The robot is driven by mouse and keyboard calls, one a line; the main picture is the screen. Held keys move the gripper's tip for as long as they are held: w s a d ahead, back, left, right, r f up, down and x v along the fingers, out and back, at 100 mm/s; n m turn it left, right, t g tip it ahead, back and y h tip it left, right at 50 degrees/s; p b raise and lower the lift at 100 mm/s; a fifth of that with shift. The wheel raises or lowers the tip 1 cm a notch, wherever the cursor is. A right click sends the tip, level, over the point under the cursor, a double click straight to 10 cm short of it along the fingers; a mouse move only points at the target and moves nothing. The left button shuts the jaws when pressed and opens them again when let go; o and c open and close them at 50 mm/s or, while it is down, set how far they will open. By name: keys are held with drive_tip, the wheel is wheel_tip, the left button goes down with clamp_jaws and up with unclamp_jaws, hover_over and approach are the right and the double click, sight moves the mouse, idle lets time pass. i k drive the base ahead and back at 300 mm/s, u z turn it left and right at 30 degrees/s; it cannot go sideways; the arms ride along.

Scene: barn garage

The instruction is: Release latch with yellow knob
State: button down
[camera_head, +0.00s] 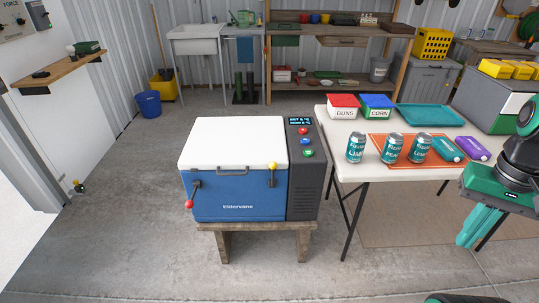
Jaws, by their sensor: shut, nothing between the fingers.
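A blue cooler (238,200) with a white lid (235,144) stands on a low wooden stand in the middle of the head view. The lid is down. The yellow knob (272,166) tops a dark latch (271,180) at the right of the cooler's front, near the lid edge. A second latch with a red knob (189,204) is at the left of the front; its arm slants down to the left. My gripper (467,242) is at the right, pointing down, shut and empty, well apart from the cooler and in front of the white table.
A dark control panel (302,170) with buttons adjoins the cooler's right side. The white table (347,180) holds several cans, bottles on an orange mat, red and blue bins and a teal tray (431,116). The floor before the cooler is clear.

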sight(272, 165)
drive_tip(key=i, duration=1)
